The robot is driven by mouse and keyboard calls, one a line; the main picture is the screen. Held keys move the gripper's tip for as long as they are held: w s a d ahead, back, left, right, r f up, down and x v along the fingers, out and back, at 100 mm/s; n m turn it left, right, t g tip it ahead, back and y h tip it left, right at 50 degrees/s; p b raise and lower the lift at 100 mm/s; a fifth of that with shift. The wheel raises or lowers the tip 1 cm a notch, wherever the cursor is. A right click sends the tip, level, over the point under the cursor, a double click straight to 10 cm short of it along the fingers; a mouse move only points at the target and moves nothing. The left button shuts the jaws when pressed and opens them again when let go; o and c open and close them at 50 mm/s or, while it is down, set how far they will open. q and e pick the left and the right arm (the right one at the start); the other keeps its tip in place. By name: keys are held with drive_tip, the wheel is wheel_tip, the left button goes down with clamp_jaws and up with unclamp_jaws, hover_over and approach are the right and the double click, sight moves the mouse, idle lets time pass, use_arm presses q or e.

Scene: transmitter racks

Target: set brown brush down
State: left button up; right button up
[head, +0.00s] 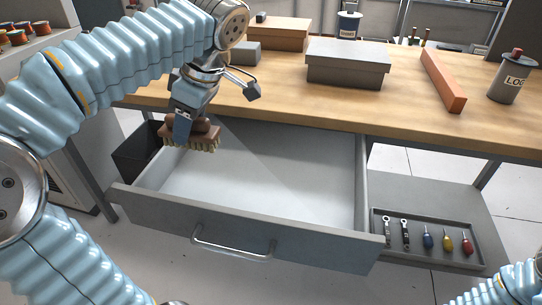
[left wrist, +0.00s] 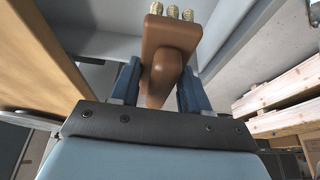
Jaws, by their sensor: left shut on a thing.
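The brown brush (head: 203,133) has a brown wooden back with a raised grip and pale bristles that point down. My left gripper (head: 190,122) is shut on its grip and holds it over the left part of the open drawer (head: 240,236). In the left wrist view, both blue fingers press on the brown grip of the brush (left wrist: 168,68), and a few bristle tufts show at the top. The drawer's visible floor is bare. I cannot tell the exact height of the brush above it. My right gripper is not in view; only part of my right arm shows at the lower right.
The wooden workbench (head: 285,107) runs above the drawer, with a grey lidded box (head: 348,64), an orange bar (head: 443,80) and a grey canister (head: 508,82). A tool tray (head: 423,252) lies on the lower shelf at right. A dark bin (head: 140,150) stands left of the drawer.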

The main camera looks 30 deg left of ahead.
use_arm(q)
drive_tip(key=w+d+f, duration=0.2)
drive_tip(key=d, duration=0.1)
drive_tip(key=w+d+f, duration=0.2)
drive_tip(key=d+f, duration=0.1)
drive_tip(key=w+d+f, duration=0.2)
drive_tip(key=d+f, duration=0.1)
drive_tip(key=d, duration=0.1)
drive_tip(key=shift+d+f, duration=0.1)
drive_tip(key=shift+f, duration=0.05)
drive_tip(key=shift+w+d+f, duration=0.1)
drive_tip(key=shift+d+f, duration=0.05)
drive_tip(key=shift+f, duration=0.05)
drive_tip(key=f, duration=0.3)
drive_tip(key=shift+w+d+f, duration=0.15)
drive_tip(key=shift+d+f, duration=0.15)
drive_tip(key=shift+f, duration=0.1)
drive_tip(key=o, duration=1.3)
drive_tip(key=p+v, duration=0.1)
drive_tip(key=v, duration=1.1)
